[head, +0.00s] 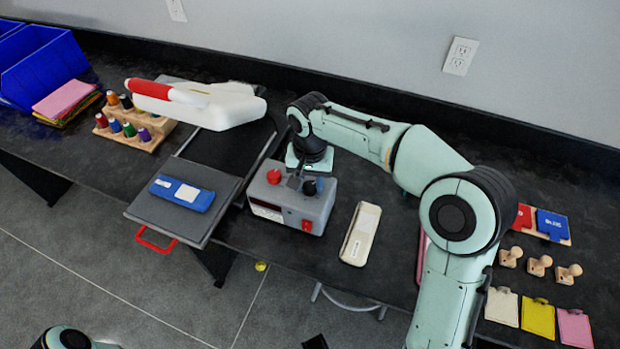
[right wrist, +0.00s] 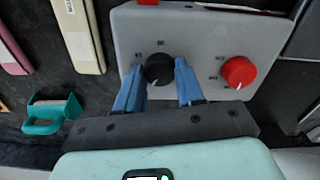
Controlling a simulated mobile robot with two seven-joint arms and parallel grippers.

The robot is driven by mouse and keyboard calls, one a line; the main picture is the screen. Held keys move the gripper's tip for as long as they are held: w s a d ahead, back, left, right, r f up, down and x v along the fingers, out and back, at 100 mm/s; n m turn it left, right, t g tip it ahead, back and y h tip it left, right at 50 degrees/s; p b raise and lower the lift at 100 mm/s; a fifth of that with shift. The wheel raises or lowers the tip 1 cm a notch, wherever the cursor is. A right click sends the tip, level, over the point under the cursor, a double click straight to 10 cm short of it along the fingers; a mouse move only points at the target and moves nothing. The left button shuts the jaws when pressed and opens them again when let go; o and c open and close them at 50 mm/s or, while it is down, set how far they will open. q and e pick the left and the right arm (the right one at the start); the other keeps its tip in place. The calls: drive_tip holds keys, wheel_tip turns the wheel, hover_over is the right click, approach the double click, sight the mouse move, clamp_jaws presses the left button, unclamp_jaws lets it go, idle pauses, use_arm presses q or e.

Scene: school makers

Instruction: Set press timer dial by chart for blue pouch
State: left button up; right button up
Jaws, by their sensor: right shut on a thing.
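The grey timer box (head: 292,204) stands beside the press, with a red knob (head: 273,176), a black dial (head: 310,187) and a small dark display on its front. My right gripper (right wrist: 159,80) reaches down from above, its blue fingers closed on both sides of the black dial (right wrist: 159,69). Small marks ring both knobs in the right wrist view, too small to read. The blue pouch (head: 182,193) lies flat on the press's grey lower plate (head: 150,208), which has a red handle. My left gripper is out of view. I cannot make out a chart.
A cream pouch (head: 360,235) lies right of the box; a pink one is partly behind my right arm. The white press arm (head: 225,108), thread spools (head: 130,128) and blue bins (head: 45,68) are left. Stamps (head: 540,265) and coloured tags (head: 538,318) are right.

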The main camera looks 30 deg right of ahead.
sight(310, 186)
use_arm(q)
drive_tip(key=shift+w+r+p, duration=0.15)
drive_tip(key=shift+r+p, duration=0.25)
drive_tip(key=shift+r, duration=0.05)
use_arm(e)
drive_tip(key=m, duration=0.5)
drive_tip(key=shift+m, duration=0.3)
drive_tip(key=o, duration=1)
drive_tip(key=shift+o, duration=0.2)
use_arm(q)
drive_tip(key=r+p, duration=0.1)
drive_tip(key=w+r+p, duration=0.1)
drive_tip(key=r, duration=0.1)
drive_tip(key=shift+p, duration=0.35)
use_arm(e)
wheel_tip(310, 186, up, 13)
drive_tip(key=shift+r, duration=0.2)
